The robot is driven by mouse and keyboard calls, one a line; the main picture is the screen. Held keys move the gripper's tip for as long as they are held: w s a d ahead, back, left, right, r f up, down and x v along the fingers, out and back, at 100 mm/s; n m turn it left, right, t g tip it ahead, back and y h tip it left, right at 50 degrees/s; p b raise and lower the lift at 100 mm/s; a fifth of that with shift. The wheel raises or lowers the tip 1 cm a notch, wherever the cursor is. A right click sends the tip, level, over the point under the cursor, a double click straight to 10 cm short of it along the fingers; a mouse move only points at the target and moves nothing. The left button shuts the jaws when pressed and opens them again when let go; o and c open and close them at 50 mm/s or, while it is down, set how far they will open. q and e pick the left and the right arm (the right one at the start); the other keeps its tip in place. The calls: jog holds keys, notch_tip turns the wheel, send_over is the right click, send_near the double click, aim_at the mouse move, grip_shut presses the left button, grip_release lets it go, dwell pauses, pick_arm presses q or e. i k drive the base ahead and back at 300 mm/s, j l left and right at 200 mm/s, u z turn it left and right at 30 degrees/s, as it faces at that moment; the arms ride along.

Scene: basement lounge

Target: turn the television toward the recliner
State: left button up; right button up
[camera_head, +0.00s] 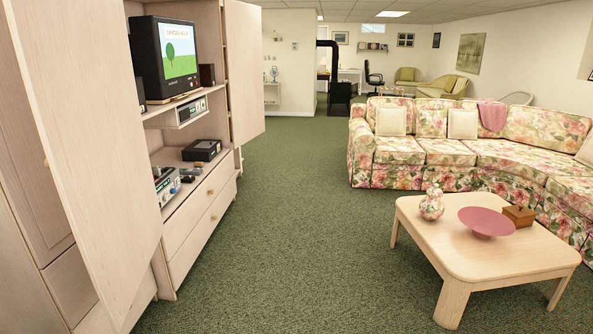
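The television (164,57) is a black box set standing on an upper shelf of the pale wood wall cabinet (205,197) at the left. Its lit screen shows a green tree on a light background and faces out to the right and toward me. A pale swivel board or base edge shows under it. I cannot make out a recliner for certain; a floral sectional sofa (450,150) stands at the right. Neither of my grippers is in view.
Open cabinet doors (80,130) and (243,70) stand out on both sides of the television. Audio gear (202,150) sits on lower shelves. A low coffee table (440,241) with a vase (431,204) and pink bowl (487,221) stands at right. Green carpet between is clear.

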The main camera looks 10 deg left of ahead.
aim_at(164, 52)
jog(key=i, duration=1.7)
jog(key=i+u, duration=0.25)
jog(key=i, duration=0.6)
jog(key=i+l+u, duration=0.15)
jog(key=i+u, duration=0.15)
jog(key=i, duration=0.55)
